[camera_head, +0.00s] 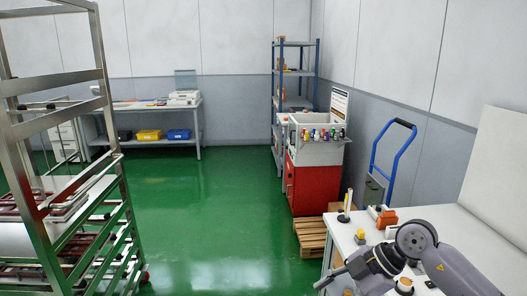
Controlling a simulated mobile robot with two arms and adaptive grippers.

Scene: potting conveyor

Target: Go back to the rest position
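My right arm comes in from the lower right over a white table (448,222). Its wrist is low in the frame. A thin dark piece at its left end, by the table's front edge, looks like part of my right gripper (332,279). Its fingers are too small and too much cut off to tell whether they are open or shut. I see nothing clearly held. My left arm and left gripper are not in view.
A metal rack (108,160) with shelves stands close on the left. A red and grey cabinet (318,186) stands by a wooden pallet (311,236), with a blue hand truck (393,165) behind the table. The green floor (215,215) in the middle is clear.

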